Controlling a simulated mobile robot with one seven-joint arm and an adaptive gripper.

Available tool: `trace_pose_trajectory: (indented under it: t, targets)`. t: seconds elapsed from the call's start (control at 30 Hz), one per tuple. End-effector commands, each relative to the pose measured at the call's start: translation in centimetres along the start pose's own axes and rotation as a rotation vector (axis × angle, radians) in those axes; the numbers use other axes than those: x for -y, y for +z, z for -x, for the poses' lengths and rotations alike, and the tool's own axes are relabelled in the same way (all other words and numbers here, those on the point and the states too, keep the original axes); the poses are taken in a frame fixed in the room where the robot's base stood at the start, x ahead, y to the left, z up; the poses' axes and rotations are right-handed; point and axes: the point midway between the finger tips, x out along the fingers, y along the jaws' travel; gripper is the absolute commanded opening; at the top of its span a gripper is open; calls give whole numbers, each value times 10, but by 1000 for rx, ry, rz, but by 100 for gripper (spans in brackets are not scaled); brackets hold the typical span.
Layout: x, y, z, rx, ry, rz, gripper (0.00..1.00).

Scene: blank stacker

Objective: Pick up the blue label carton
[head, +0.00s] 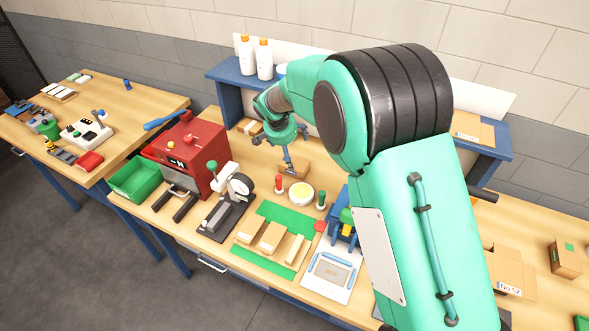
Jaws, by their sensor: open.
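My gripper (288,157) is open and points down at the back of the workbench, small in the head view. A small brown carton (295,169) is directly below and beside its fingers. I cannot tell whether the fingers touch it, and no label colour can be made out on it. Another brown carton (250,127) sits under the left part of the blue shelf, partly behind my arm. A small carton (565,258) at the far right has a green label. No carton with a clearly blue label can be made out; my arm hides much of the bench.
A red machine (190,157) and a green bin (139,178) stand left of my gripper. A round cream-topped item (300,194) and red and green pegs stand in front. Wooden blocks lie on a green mat (255,257). White bottles (264,60) stand on the blue shelf (225,71).

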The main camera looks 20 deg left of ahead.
Motion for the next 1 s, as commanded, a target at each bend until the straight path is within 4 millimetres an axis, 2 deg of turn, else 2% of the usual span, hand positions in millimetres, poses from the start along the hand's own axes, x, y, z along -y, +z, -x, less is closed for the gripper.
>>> trace_pose_trajectory:
  t: [0.03,0.2,0.4,1.0]
  targets:
    - [-1,1,-10,2,2,0,100]
    - [-1,1,-36,2,2,-1,100]
    - [0,1,-57,1,1,0,100]
    - [0,1,-67,1,1,0,100]
